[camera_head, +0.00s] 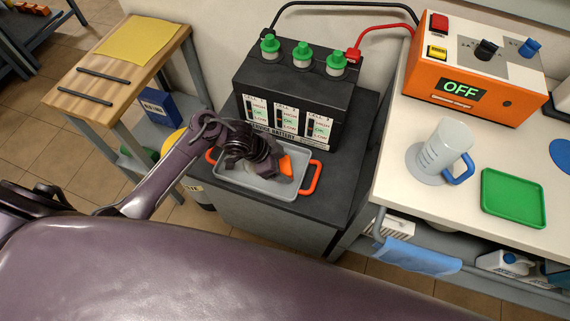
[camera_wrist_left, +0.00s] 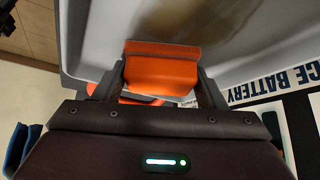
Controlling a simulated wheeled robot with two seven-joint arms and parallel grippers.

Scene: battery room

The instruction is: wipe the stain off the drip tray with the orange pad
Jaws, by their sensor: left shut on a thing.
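The grey drip tray (camera_head: 262,188) with orange handles sits on the dark stand in front of the battery. My left gripper (camera_head: 274,166) is over the tray and shut on the orange pad (camera_head: 286,165). In the left wrist view the orange pad (camera_wrist_left: 162,68) sits between the two fingers of my left gripper (camera_wrist_left: 155,85), against or close above the grey tray (camera_wrist_left: 270,30). A brownish stain (camera_wrist_left: 205,45) shows on the tray beyond the pad. Much of the tray floor is hidden by the gripper in the head view. My right gripper is not in view.
The black battery (camera_head: 295,90) with green caps stands right behind the tray. At right, a white bench (camera_head: 400,150) holds an orange charger (camera_head: 470,70) reading OFF, a clear jug (camera_head: 440,150) and a green tray (camera_head: 513,197). A wooden table (camera_head: 90,95) stands at left.

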